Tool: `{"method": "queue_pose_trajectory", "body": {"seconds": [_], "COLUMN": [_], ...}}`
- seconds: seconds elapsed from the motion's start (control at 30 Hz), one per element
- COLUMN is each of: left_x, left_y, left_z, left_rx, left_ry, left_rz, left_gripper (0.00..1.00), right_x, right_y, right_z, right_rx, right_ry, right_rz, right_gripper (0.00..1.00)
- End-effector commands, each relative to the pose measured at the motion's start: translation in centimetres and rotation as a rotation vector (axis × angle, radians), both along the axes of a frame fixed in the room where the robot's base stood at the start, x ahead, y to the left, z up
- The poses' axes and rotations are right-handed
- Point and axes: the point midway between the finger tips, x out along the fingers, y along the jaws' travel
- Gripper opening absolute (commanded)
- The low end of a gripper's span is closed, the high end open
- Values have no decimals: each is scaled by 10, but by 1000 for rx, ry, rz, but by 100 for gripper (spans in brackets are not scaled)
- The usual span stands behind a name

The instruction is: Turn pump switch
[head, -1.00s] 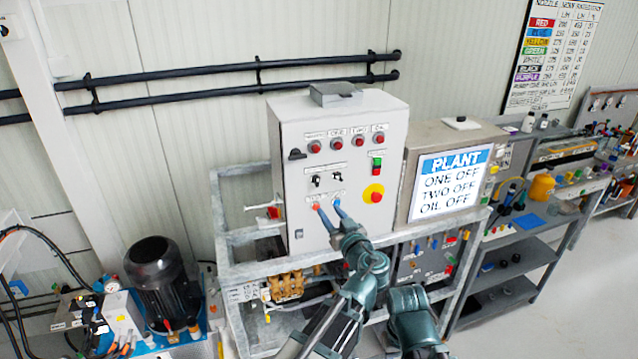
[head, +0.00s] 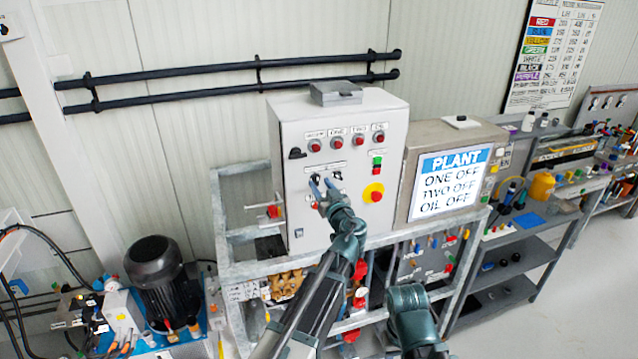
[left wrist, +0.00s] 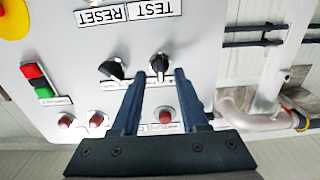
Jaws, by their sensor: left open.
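The pump control cabinet (head: 290,217) is a light grey box with two black rotary switches side by side in mid panel. The left switch is mostly hidden by my fingers in the head view; in the left wrist view this black knob (left wrist: 159,66) sits between and just beyond my fingertips. The other switch (head: 337,176) is free, and it also shows in the left wrist view (left wrist: 114,69) left of the fingers. My left gripper (head: 321,184) is open, with one finger on each side of the first knob; contact cannot be told. My right gripper is out of view.
Above the switches are several red lamps (head: 336,143). A green and red button pair (head: 377,165) and a yellow-ringed red stop button (head: 373,193) are to the right. The PLANT sign (head: 450,183) reads ONE OFF, TWO OFF, OIL OFF. A metal frame (head: 230,268) surrounds the cabinet.

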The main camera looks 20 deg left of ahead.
Motion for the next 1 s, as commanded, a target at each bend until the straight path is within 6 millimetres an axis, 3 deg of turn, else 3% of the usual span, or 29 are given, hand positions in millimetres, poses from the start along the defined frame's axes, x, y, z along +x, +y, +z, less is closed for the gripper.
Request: {"method": "queue_pose_trajectory", "body": {"seconds": [0.2, 0.57, 0.8, 1.0], "left_x": [16, 18, 18, 18], "left_y": [11, 12, 12, 12], "left_z": [0, 0, 0, 0], "left_rx": [0, 0, 0, 0], "left_ry": [0, 0, 0, 0], "left_rz": [1, 0, 0, 0], "left_gripper": [44, 44, 1, 0], "right_x": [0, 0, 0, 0], "right_y": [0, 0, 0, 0], "right_z": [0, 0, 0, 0], "right_rx": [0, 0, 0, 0], "right_ry": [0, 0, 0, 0], "right_rz": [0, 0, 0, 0], "right_gripper": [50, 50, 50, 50]}}
